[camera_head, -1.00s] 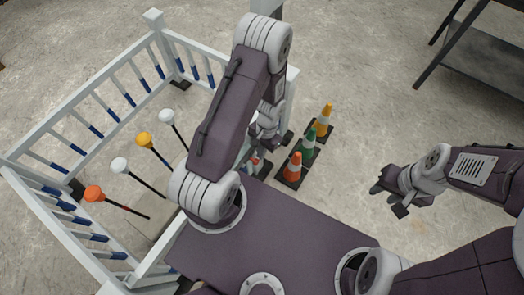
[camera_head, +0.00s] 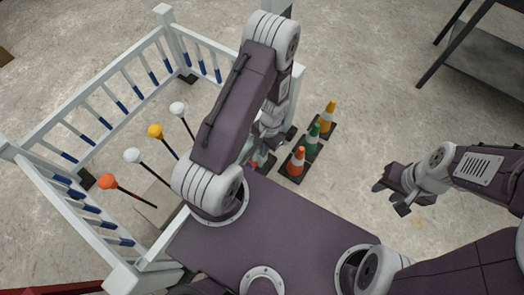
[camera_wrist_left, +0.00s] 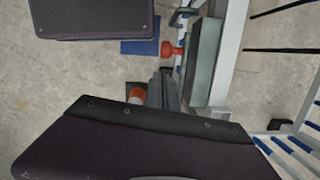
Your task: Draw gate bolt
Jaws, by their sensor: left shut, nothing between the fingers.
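A red knob (camera_wrist_left: 172,50), which looks like the bolt's handle, sticks out from a long grey block (camera_wrist_left: 203,60) on the white gate frame (camera_wrist_left: 232,50) in the left wrist view. My left gripper (camera_wrist_left: 168,88) is shut and empty, just below the knob in that view; I cannot tell whether they touch. In the head view my left arm hides most of the left gripper (camera_head: 262,152) and the bolt area. My right gripper (camera_head: 391,198) is open and empty over bare floor at the right.
A white railing pen (camera_head: 75,110) with blue-banded bars stands at the left, holding several rods with coloured round heads (camera_head: 155,131). Orange, green and yellow cones (camera_head: 297,160) stand beside my left arm. A dark table (camera_head: 480,65) is at the upper right. Floor between is clear.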

